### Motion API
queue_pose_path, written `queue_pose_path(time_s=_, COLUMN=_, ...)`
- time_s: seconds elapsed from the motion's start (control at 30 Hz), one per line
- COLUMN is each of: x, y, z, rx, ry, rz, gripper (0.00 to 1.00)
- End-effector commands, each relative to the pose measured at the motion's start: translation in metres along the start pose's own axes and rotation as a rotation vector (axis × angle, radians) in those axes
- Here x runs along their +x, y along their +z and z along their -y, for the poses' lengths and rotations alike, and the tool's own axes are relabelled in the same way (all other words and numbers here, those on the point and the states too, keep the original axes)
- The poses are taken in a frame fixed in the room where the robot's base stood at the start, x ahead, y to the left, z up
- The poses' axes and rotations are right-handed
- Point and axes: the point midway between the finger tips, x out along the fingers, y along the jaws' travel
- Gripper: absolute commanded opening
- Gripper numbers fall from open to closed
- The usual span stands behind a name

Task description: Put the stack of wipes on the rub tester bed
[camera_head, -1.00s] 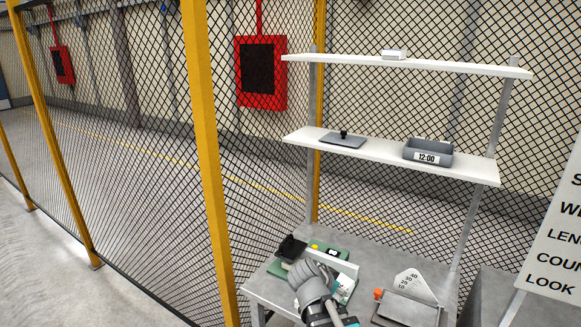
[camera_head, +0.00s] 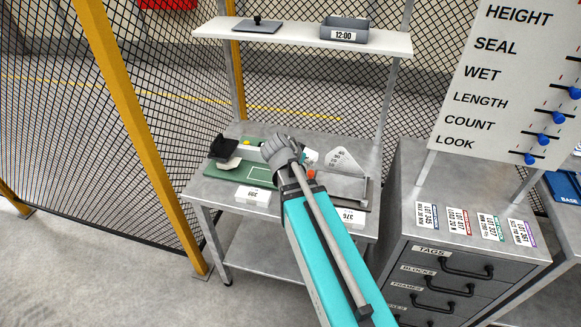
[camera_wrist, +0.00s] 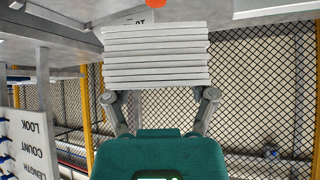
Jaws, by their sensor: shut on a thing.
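My gripper (camera_head: 284,150) is over the grey bench, at the right end of a green machine. In the wrist view it is shut on the stack of wipes (camera_wrist: 156,55), several white layers lying flat on each other, with one finger at each side. In the head view the stack is mostly hidden by my gripper. The green machine (camera_head: 228,178), which looks like the rub tester, has a black block (camera_head: 223,147) at its left end and a white-outlined rectangle on its green top. I cannot tell whether the stack touches anything below.
A grey device with a white scale plate (camera_head: 343,160) and an orange knob (camera_head: 311,174) stands close right of my gripper. A white numbered block (camera_head: 253,196) is at the bench front. A shelf (camera_head: 300,36) hangs above; a drawer cabinet (camera_head: 455,262) stands right.

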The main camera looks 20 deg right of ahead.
Motion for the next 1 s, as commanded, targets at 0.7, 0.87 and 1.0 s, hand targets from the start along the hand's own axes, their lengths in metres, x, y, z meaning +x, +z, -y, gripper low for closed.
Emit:
queue_pose_path(time_s=0.7, x=0.049, y=-0.047, z=-0.038, rx=0.025, ry=0.025, rz=-0.008, gripper=0.16)
queue_pose_path(time_s=0.87, x=0.049, y=-0.047, z=-0.038, rx=0.025, ry=0.025, rz=-0.008, gripper=0.16)
queue_pose_path(time_s=1.0, x=0.052, y=-0.047, z=-0.035, rx=0.025, ry=0.025, rz=-0.008, gripper=0.16)
